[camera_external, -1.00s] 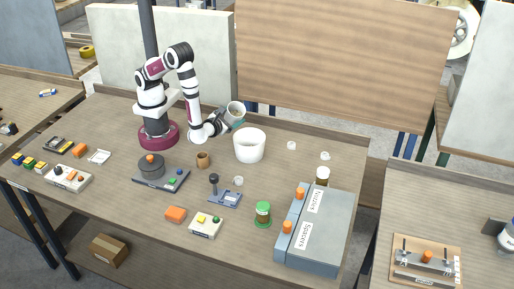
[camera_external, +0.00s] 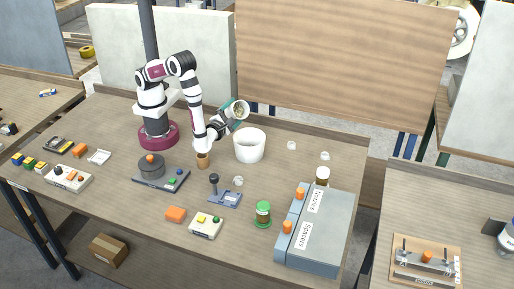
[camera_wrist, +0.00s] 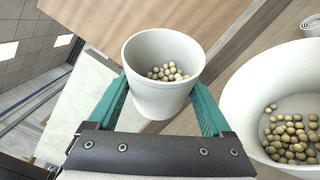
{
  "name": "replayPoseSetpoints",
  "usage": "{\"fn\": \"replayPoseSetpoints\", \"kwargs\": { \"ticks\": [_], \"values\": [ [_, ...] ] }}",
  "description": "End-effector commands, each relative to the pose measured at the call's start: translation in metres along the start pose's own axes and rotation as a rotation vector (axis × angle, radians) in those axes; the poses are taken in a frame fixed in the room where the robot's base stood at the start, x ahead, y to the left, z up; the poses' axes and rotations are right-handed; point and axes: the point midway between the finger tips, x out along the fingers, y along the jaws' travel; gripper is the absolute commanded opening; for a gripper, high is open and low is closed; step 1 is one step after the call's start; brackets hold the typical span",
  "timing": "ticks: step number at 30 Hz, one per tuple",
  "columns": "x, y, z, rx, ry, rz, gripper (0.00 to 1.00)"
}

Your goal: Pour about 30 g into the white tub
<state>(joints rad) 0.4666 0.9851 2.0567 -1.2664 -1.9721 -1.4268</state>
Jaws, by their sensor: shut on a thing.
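My gripper (camera_wrist: 160,88) has its teal fingers shut around a pale cup (camera_wrist: 154,100). The cup has several pale, pea-like balls at its bottom in the wrist view. In the external view the cup (camera_external: 240,108) is tilted, with its mouth turned toward the camera. It is held above and slightly left of the white tub (camera_external: 249,147), which stands upright on the table. In the wrist view the tub (camera_wrist: 245,95) is right of the cup, apart from it in the picture, and several similar balls lie on its floor. No balls are seen in the air.
A brown cup (camera_external: 203,160) stands below my wrist. A white-lidded jar (camera_external: 322,176) stands right. The table right of the tub is mostly clear.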

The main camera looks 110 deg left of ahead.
Motion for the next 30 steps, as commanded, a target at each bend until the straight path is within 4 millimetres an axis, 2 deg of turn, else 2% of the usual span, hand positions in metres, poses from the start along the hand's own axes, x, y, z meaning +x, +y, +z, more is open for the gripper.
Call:
{"fn": "replayPoseSetpoints", "kwargs": {
  "ticks": [8,30],
  "values": [
    [-0.0007,0.0013,0.0019,0.113,-0.033,0.048,0.24],
    [-0.001,-0.0007,0.0012,0.152,-0.043,0.064,0.24]
  ]
}}
